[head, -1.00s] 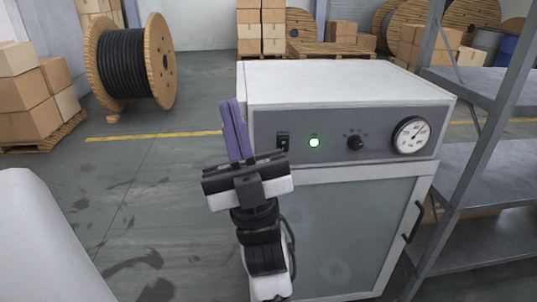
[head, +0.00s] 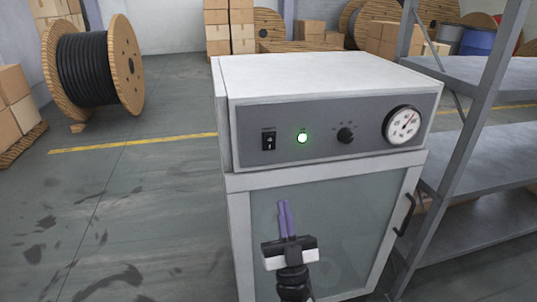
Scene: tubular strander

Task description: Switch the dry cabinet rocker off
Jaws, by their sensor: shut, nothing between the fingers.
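The dry cabinet (head: 231,203) stands in front of me, with a white top and a grey control panel. The black rocker (head: 269,141) is at the left of the panel. A green lamp (head: 302,138) is lit beside it on the right. My gripper (head: 284,203) has purple fingers pointing up, shut and empty. In the picture it is below the panel, in front of the glass door, lower and slightly right of the rocker. It is apart from the rocker, which is unobstructed. I cannot tell the rocker's tilt clearly.
A grey metal shelf (head: 470,160) stands close on the right. A cable reel (head: 95,70) stands at the back left. The floor left of the cabinet is clear.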

